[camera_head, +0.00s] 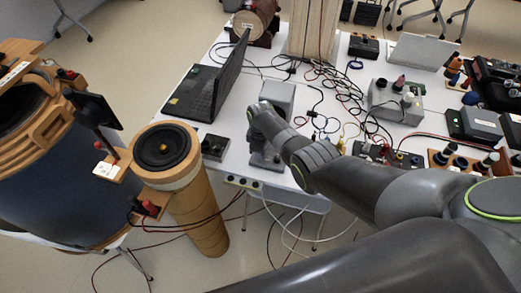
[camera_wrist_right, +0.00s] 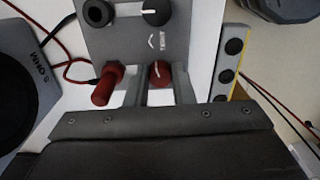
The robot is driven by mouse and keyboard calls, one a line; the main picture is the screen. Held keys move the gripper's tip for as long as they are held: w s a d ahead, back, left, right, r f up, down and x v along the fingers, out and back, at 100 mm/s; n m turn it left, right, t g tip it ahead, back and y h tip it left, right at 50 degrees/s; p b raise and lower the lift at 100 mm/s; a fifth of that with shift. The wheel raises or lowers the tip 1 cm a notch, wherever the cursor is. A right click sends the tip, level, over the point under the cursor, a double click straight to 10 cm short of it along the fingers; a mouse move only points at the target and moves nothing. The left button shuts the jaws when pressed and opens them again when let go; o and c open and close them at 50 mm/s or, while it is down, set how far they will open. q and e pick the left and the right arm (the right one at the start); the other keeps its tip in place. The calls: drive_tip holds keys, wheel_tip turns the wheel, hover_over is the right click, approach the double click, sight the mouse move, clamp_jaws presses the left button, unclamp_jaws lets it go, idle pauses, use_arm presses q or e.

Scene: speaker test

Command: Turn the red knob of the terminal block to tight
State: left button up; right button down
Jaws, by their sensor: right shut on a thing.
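In the right wrist view, a grey terminal block panel (camera_wrist_right: 120,45) carries two red parts along its lower edge. The red knob (camera_wrist_right: 160,71) sits between the two fingers of my right gripper (camera_wrist_right: 159,85), which is shut on it. A small curved arrow and the word "TIGHT" are printed just above this knob. A second red terminal (camera_wrist_right: 107,85) stands tilted to the left, outside the fingers. In the head view my right arm reaches in from the right to the table's front; its fingertips cannot be made out there. My left gripper is not in view.
A black knob with a white mark (camera_wrist_right: 156,12) is higher on the panel. A yellow-edged socket strip (camera_wrist_right: 232,45) lies to the right. In the head view a laptop (camera_head: 208,88), a speaker on a column (camera_head: 165,150) and many loose cables crowd the area.

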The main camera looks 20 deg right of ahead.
drive_tip(key=m, duration=0.5)
drive_tip(key=shift+m, duration=0.3)
drive_tip(key=m, duration=0.4)
drive_tip(key=shift+a+m+p, duration=0.1)
drive_tip(key=shift+m+p, duration=0.2)
drive_tip(key=shift+p, duration=0.1)
drive_tip(key=m, duration=1)
drive_tip(key=shift+a, duration=0.1)
drive_tip(key=m, duration=1)
drive_tip(key=shift+w, duration=0.1)
drive_tip(key=m, duration=0.4)
drive_tip(key=shift+m, duration=2.7)
drive_tip(key=shift+w, duration=0.1)
